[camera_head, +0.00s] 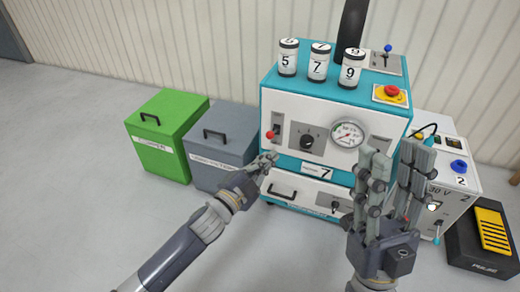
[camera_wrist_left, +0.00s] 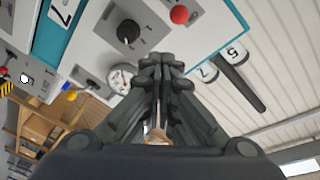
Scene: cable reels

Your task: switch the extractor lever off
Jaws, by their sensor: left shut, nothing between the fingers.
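A teal and white machine (camera_head: 322,175) stands ahead. A red-knobbed lever (camera_head: 271,134) is at the left of its front panel; its knob also shows at the top of the left wrist view (camera_wrist_left: 179,15). A blue-knobbed lever (camera_head: 388,48) stands on a grey plate on top, right of a black pipe (camera_head: 352,28). I cannot read which lever is marked extractor. My left gripper (camera_head: 268,160) is shut and empty, just below the red knob and apart from it; its fingertips show in the wrist view (camera_wrist_left: 162,64). My right gripper (camera_head: 392,165) is open and empty, fingers up before the machine's right side.
The front panel has a black dial (camera_head: 308,139) and a gauge (camera_head: 347,134). Canisters (camera_head: 318,64) and a red stop button (camera_head: 391,91) are on top. Green (camera_head: 165,130) and grey (camera_head: 225,143) bins stand left, a white unit (camera_head: 455,180) right. The left floor is clear.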

